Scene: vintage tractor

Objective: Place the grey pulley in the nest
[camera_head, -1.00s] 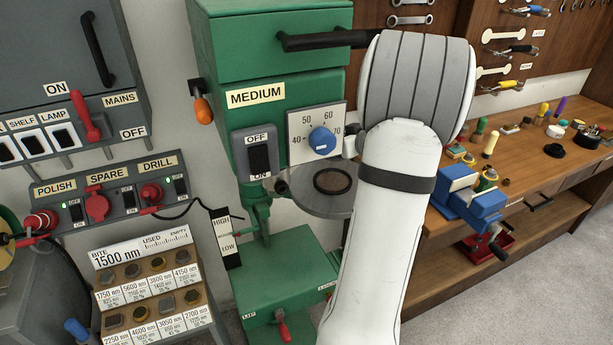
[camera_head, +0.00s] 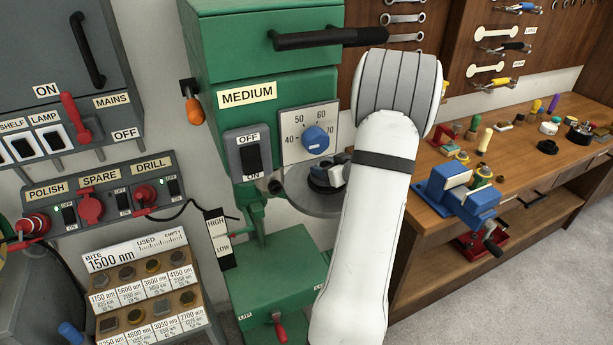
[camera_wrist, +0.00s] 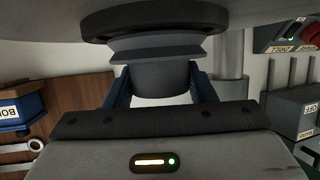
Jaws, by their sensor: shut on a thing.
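The grey pulley (camera_wrist: 158,48), with a V-groove around it, is between the blue fingers of my gripper (camera_wrist: 160,82) in the wrist view. My gripper is shut on its narrower hub. The pulley's wide end is right against or just short of a dark round ring, the nest (camera_wrist: 155,14), on the grey round drill table (camera_wrist: 60,28). I cannot tell whether it is seated. In the head view the drill table (camera_head: 298,198) is partly behind my white arm, and dark parts of the gripper or pulley show over it.
The green drill press (camera_head: 285,110) stands behind the table, with a black handle (camera_head: 330,38) and a blue dial (camera_head: 315,140). A wooden workbench (camera_head: 540,165) with a blue vise (camera_head: 460,195) is at the right. Switch panels are at the left.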

